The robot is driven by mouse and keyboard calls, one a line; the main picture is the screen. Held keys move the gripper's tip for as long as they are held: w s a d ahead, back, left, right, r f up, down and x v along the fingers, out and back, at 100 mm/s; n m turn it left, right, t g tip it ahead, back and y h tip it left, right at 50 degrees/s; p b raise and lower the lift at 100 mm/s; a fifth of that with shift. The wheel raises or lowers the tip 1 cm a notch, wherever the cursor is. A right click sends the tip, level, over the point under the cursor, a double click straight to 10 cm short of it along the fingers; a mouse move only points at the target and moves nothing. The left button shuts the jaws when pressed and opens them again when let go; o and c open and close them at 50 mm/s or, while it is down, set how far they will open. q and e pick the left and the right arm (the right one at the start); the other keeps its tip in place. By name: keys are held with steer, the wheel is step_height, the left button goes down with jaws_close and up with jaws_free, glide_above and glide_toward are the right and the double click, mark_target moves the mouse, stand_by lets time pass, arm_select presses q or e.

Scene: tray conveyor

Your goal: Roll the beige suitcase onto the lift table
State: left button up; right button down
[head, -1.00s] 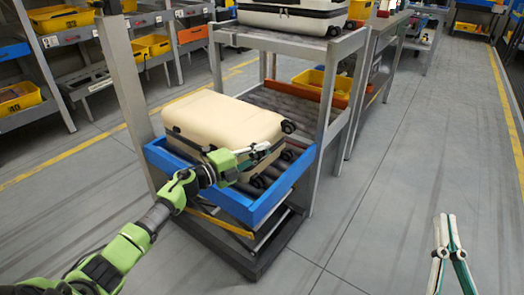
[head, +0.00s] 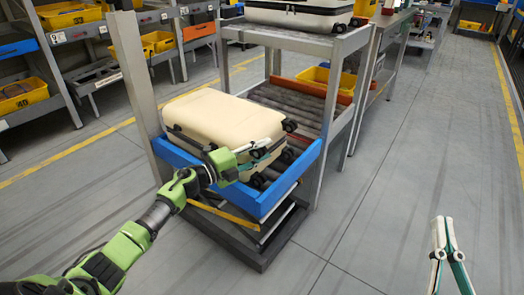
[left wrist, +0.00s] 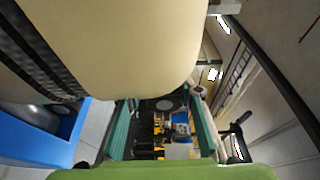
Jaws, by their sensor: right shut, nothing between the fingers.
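The beige suitcase (head: 222,117) lies flat on the rollers of the lift table, inside its blue rim (head: 218,184). Its dark wheels face right in the head view. In the left wrist view the suitcase (left wrist: 120,45) fills the upper left, very close. My left gripper (head: 268,149) is at the suitcase's near right side, by the wheels. Its teal fingers (left wrist: 162,130) stand apart in the left wrist view, with no grip visible; I cannot tell whether it touches the suitcase. My right gripper (head: 442,220) is shut and empty, over the floor at right.
A grey roller rack (head: 345,45) adjoins the lift table behind, with another pale suitcase (head: 300,15) on its upper level. A grey post (head: 132,70) stands at the table's left. Shelves with yellow bins (head: 158,42) stand back left. The floor at right is open.

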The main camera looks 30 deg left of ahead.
arm_select(q)
steer(key=shift+s+r, duration=0.1)
steer(key=v, duration=1.2)
stand_by(0.4)
